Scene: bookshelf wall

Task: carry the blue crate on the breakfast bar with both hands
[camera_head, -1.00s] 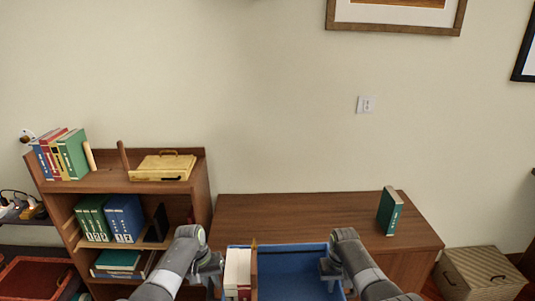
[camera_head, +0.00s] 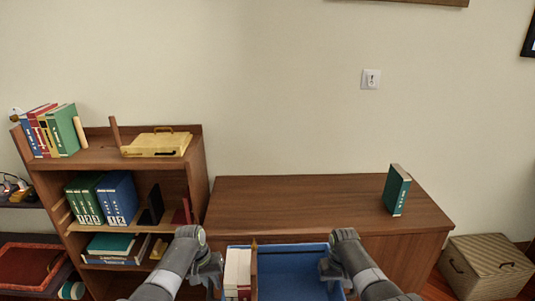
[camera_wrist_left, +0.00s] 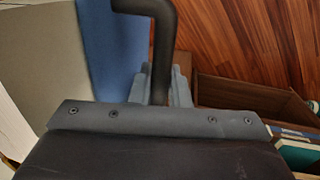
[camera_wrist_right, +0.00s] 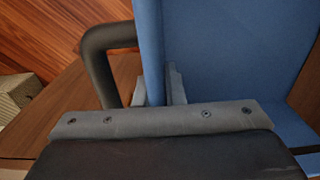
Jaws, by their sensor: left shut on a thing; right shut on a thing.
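The blue crate (camera_head: 290,262) is at the bottom middle of the head view, in front of the wooden cabinet. White books (camera_head: 238,268) stand in its left part beside a thin wooden divider (camera_head: 254,268). My left gripper (camera_head: 214,272) is at the crate's left side, and in the left wrist view it (camera_wrist_left: 160,88) is shut on a dark handle of the crate. My right gripper (camera_head: 330,268) is at the right side; in the right wrist view it (camera_wrist_right: 157,90) is shut at the crate's right side by another dark handle (camera_wrist_right: 95,55). The crate's lower part is out of view.
A low wooden cabinet (camera_head: 300,200) lies ahead, its top clear except for a green book (camera_head: 397,190) standing at the right. A bookshelf (camera_head: 90,160) with books and a yellow case (camera_head: 158,144) stands left. A woven box (camera_head: 485,265) sits on the floor at right.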

